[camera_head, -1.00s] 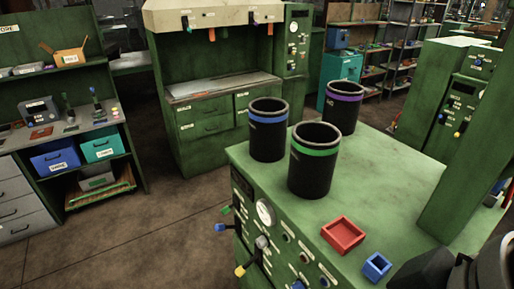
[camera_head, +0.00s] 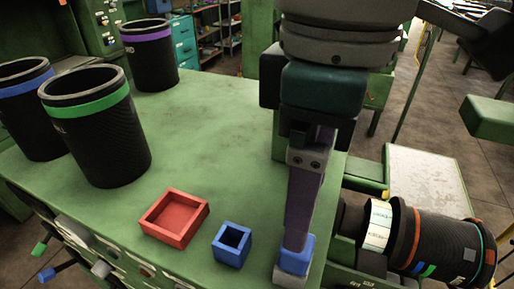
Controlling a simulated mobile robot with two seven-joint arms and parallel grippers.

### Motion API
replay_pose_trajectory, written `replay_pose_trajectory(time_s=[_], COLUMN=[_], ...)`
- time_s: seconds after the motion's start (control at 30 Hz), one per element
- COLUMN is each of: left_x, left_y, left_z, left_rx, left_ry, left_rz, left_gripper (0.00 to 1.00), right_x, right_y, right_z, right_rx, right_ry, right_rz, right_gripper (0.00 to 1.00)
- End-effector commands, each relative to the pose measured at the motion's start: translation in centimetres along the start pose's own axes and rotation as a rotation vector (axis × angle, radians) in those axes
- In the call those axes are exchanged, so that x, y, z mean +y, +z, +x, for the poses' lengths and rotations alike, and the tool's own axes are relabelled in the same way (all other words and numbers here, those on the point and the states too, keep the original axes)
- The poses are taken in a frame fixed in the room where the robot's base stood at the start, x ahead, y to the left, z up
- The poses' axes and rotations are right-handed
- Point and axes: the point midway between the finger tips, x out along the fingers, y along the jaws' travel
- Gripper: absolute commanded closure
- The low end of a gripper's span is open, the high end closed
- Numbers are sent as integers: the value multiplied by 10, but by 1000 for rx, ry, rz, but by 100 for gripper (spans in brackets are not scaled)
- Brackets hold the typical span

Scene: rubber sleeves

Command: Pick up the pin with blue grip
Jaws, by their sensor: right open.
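My right gripper (camera_head: 296,256) hangs over the right side of the green bench top, fingers pointing down, seen edge-on. It is open. Its long purplish finger ends at a blue block-like part with a pale lower edge; I cannot tell whether this is the fingertip or a separate thing. No pin with a blue grip can be made out with certainty. A small blue open box (camera_head: 232,246) stands just left of the fingertips, apart from them. A blue-tipped handle (camera_head: 46,275) sticks out from the bench front at the lower left. My left gripper is not in view.
A shallow red tray (camera_head: 174,218) lies left of the blue box. Black cylinders with green (camera_head: 98,136), blue (camera_head: 28,112) and purple (camera_head: 150,58) bands stand at the left and back. A dark banded roller (camera_head: 440,241) lies at the right. The bench top's middle is clear.

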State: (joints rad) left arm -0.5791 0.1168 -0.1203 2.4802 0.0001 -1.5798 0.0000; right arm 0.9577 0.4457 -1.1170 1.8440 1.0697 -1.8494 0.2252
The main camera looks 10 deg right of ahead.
Motion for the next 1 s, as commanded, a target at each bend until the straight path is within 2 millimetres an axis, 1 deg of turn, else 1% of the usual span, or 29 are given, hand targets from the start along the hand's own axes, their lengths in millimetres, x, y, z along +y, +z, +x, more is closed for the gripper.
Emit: replay_pose_trajectory(time_s=[0.03,0.1,0.27,0.4,0.5,0.63,0.8,0.83,1.0], left_x=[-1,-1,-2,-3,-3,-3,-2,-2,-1], left_y=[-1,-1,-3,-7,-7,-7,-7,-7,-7], left_z=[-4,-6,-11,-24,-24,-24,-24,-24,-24], left_rx=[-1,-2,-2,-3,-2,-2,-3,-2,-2], left_ry=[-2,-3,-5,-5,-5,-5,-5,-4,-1], left_rz=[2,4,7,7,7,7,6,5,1], left_gripper=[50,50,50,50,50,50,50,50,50], right_x=[-1,0,0,2,2,2,2,2,2], right_y=[1,0,0,1,1,0,0,0,0], right_z=[6,15,28,48,65,74,75,75,75], right_rx=[-3,-1,0,-2,0,3,4,4,4], right_ry=[-3,-3,-3,-2,-2,1,1,1,1], right_rz=[1,1,0,1,0,-3,-3,-3,-3], right_gripper=[20,20,20,20,20,20,20,21,40])
